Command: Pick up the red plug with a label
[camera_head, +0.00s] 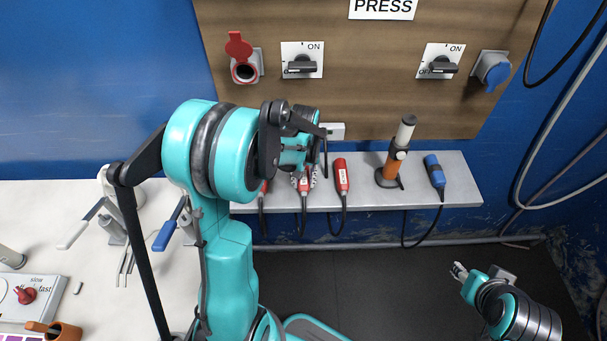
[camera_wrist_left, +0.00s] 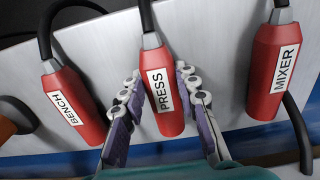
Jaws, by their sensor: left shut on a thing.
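Three red plugs with white labels lie on the grey shelf. In the left wrist view they are the BENCH plug (camera_wrist_left: 75,105), the PRESS plug (camera_wrist_left: 164,95) and the MIXER plug (camera_wrist_left: 274,70). My left gripper (camera_wrist_left: 159,78) is shut on the PRESS plug, one finger on each side of it. In the head view, the left gripper (camera_head: 304,172) hides most of the middle plug, and another red plug (camera_head: 342,175) lies to its right. My right gripper (camera_head: 459,269) is low at the right, away from the shelf; its finger gap is too small to judge.
A wooden panel (camera_head: 350,80) above carries a red socket (camera_head: 243,70), switches and a blue socket (camera_head: 491,70). Black cords hang below the shelf. A white table (camera_head: 50,220) is at left.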

